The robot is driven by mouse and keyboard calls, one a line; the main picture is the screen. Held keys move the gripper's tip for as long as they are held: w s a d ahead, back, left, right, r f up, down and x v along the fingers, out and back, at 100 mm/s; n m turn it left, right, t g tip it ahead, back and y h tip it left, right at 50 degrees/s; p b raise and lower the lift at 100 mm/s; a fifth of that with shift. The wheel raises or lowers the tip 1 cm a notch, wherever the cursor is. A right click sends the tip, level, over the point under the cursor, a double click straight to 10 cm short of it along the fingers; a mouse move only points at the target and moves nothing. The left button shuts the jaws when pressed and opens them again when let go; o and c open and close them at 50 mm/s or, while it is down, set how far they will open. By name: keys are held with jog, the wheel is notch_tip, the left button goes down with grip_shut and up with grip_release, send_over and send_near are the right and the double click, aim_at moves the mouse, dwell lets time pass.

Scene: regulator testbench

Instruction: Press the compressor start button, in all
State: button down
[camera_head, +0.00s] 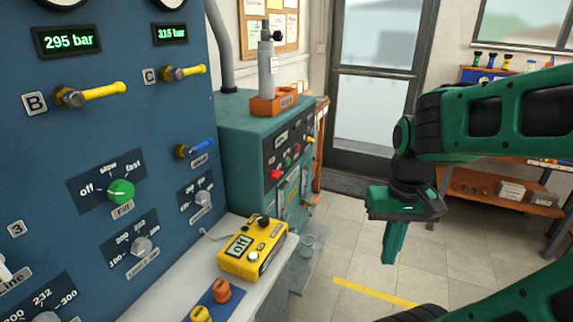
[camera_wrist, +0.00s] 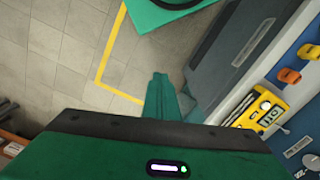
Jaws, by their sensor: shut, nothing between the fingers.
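The teal cabinet (camera_head: 240,135) stands behind the blue panel and looks like the compressor. Its dark front panel carries small round buttons: a red one (camera_head: 277,174), a green one (camera_head: 287,161), another red one (camera_head: 297,148) and a yellow one (camera_head: 310,139). Their labels are too small to read, so I cannot tell which is start. My gripper (camera_head: 393,258) is shut and empty. It points down over the floor, to the right of the cabinet and clear of it. In the wrist view the closed fingers (camera_wrist: 158,82) show, but the cabinet's buttons do not.
The blue panel (camera_head: 60,150) with yellow-handled valves and knobs fills the left. Open floor lies right, with a yellow line (camera_head: 375,292).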

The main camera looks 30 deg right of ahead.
aim_at(288, 162)
jog(key=w+d+f+n+t, duration=0.2)
jog(key=w+n+t, duration=0.3)
jog(key=w, duration=1)
jog(key=w+d+f+n+t, duration=0.25)
jog(key=w+n+t, duration=0.2)
jog(key=w, duration=1.05)
jog(key=w+d+n+t+h, duration=0.1)
jog(key=w+d+t, duration=0.4)
jog(key=w, duration=0.5)
jog(key=shift+d+r, duration=0.3)
jog(key=shift+d, duration=0.4)
jog(key=shift+w+a, duration=0.1)
jog(key=w+a, duration=0.5)
jog(key=w, duration=0.1)
jog(key=shift+w+a, duration=0.15)
jog(key=shift+w, duration=0.2)
